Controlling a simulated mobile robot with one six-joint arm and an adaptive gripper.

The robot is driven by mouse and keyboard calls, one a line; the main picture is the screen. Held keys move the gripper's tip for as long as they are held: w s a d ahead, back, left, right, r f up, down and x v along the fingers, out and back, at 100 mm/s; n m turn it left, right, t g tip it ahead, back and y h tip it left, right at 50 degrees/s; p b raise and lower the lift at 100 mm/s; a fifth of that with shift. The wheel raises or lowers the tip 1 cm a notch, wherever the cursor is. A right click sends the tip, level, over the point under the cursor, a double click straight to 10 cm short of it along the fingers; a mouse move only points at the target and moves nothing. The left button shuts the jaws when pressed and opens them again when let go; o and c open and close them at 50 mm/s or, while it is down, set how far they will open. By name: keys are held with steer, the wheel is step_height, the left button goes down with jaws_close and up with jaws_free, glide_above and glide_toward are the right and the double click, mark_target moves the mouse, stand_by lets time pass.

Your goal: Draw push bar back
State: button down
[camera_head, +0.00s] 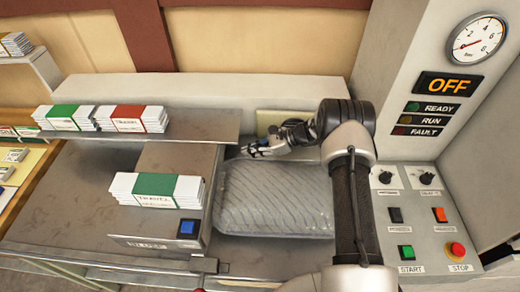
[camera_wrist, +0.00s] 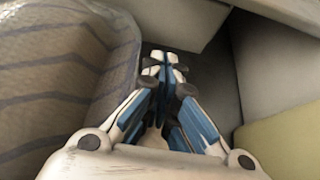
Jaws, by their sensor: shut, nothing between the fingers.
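My gripper (camera_head: 252,150) is shut and empty. It is at the back of the machine bed, just behind the back left corner of a grey striped pillow-like bag (camera_head: 275,200). In the wrist view the closed fingertips (camera_wrist: 163,62) point down into a dark gap between the bag (camera_wrist: 60,85) at left and a grey wall (camera_wrist: 285,60) at right. I cannot tell for sure which part is the push bar. A pale yellow plate (camera_head: 283,120) stands behind my gripper, partly hidden by my arm. I cannot tell whether the fingers touch anything.
A grey metal box (camera_head: 160,235) with a blue button and a banded stack (camera_head: 158,190) stands left of the bag. More banded stacks (camera_head: 130,118) lie on the shelf behind. The control panel (camera_head: 425,235) is at right; its OFF sign (camera_head: 448,85) is lit.

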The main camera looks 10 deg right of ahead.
mark_target(222, 153)
steer(key=x, duration=0.4)
steer(key=r+b+x, duration=0.1)
steer(key=x, duration=0.1)
steer(key=shift+a+r, duration=0.15)
steer(key=shift+a, duration=0.15)
steer(key=shift+w+a, duration=0.2)
steer(key=shift+a, duration=0.4)
steer(key=shift+a, duration=0.1)
steer(key=a, duration=0.2)
steer(key=w+a+b, duration=0.1)
steer(key=a, duration=0.1)
steer(key=shift+a+b, duration=0.3)
steer(key=shift+a, duration=0.05)
steer(key=shift+d, duration=0.1)
